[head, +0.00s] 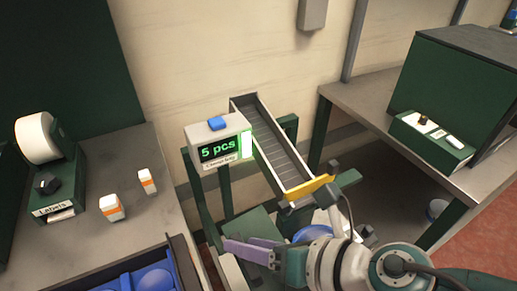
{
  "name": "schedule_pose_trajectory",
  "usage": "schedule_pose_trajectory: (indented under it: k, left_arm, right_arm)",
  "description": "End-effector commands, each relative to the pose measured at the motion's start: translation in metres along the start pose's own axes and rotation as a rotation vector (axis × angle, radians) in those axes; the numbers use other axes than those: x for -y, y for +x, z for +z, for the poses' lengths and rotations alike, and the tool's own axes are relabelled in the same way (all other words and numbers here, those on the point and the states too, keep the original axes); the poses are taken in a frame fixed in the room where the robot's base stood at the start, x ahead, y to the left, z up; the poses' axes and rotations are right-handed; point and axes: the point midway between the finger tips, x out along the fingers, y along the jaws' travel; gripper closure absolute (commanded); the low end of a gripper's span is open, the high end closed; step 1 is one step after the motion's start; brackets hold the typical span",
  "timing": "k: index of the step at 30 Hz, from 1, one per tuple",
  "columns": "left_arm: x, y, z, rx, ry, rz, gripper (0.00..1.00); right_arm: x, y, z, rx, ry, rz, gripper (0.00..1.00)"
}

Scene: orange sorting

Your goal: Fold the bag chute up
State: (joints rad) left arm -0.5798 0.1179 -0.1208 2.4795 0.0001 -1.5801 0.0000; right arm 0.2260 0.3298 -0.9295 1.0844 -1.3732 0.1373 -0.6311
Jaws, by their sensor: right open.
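A grey chute (270,145) with raised side walls and a ribbed bed slopes from the back wall down to the front. A yellow bar (309,188) crosses its lower end. My right gripper (230,249) is open, with purple fingers pointing left, below and to the left of the yellow bar. It looks empty and apart from the chute. My right wrist hides part of what lies under the chute's lower end. My left gripper is not in view.
A counter display (219,150) reading "5 pcs" stands left of the chute. The left table (100,180) holds a label printer (55,180) and two small orange-and-white boxes. A crate with blue contents (177,247) is at the front. A workbench (360,95) stands right.

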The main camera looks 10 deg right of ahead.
Motion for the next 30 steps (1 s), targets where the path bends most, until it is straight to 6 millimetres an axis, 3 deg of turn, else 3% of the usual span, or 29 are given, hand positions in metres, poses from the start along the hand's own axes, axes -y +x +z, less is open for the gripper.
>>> schedule_pose_trajectory:
  k: [1, 9, 13, 18, 30]
  left_arm:
    - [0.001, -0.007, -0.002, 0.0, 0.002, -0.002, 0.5]
    - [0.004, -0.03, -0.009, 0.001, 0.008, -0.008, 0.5]
    - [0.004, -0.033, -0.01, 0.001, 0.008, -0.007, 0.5]
    - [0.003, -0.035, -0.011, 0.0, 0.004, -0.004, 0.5]
    - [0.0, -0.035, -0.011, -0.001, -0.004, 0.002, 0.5]
  right_arm:
    - [0.001, -0.013, -0.015, -0.038, 0.008, 0.0, 0.47]
    - [0.003, -0.072, -0.002, -0.018, -0.001, 0.001, 0.47]
    - [0.004, -0.09, 0.001, -0.012, -0.004, 0.002, 0.47]
    - [0.004, -0.099, 0.003, -0.007, -0.005, 0.003, 0.47]
    - [0.004, -0.1, 0.005, -0.004, -0.006, 0.003, 0.47]
